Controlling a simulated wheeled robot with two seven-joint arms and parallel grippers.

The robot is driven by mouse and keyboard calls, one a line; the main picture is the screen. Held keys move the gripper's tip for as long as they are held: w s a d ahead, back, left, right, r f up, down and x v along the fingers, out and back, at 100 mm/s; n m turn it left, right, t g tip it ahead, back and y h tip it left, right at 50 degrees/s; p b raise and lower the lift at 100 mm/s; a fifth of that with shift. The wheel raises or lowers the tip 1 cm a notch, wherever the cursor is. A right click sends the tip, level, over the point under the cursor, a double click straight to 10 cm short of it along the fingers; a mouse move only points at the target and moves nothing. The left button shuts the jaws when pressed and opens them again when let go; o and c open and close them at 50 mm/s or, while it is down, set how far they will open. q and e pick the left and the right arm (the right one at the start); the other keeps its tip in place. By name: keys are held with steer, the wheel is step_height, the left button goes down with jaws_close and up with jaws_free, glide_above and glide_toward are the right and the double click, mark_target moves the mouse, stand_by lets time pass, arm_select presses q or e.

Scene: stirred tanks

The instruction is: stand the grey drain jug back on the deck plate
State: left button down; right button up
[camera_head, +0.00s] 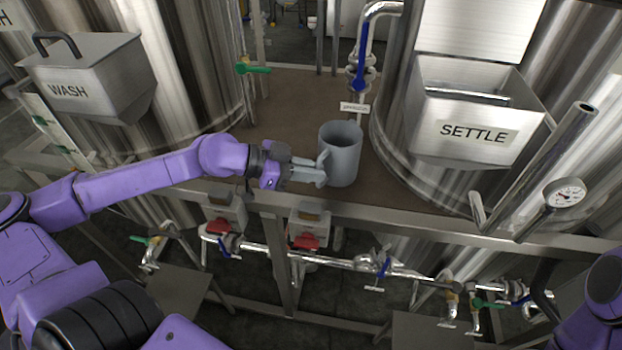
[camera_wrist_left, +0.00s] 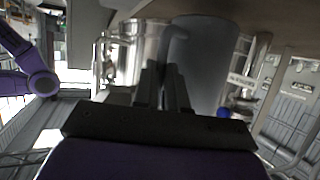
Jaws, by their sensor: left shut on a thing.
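The grey drain jug (camera_head: 345,157) is upright, open at the top, over the front part of the brown deck plate (camera_head: 285,112), between the two big tanks. My left gripper (camera_head: 321,174) comes from the left and is shut on the jug's handle, on the jug's left side. In the left wrist view the jug (camera_wrist_left: 203,65) looms large just beyond the gripper fingers (camera_wrist_left: 163,88). I cannot tell whether the jug's base touches the plate. My right gripper is out of view; only part of that arm shows at the lower right.
The SETTLE box (camera_head: 470,133) and its tank stand close on the right; the WASH box (camera_head: 85,80) is at the left. A blue-handled pipe (camera_head: 360,75) and small label (camera_head: 354,107) are behind the jug. A metal rail (camera_head: 390,212) edges the deck, with valves below.

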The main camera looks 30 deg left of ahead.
arm_select(q)
step_height(320, 180, down, 3)
steer(key=shift+f, duration=0.1)
steer(key=c, duration=1.2)
jaws_free()
steer(key=shift+s+a+r+p, duration=0.2)
steer(key=shift+a+r+p, duration=0.1)
steer(key=shift+r, duration=0.15)
steer(key=p+v, duration=0.1)
steer(key=v, duration=0.1)
steer(key=shift+s+a+r, duration=0.1)
steer(key=shift+s+a, duration=0.1)
steer(key=shift+a, duration=0.15)
steer(key=b+v, duration=0.1)
steer(key=v, duration=0.7)
steer(key=shift+s+a, duration=0.1)
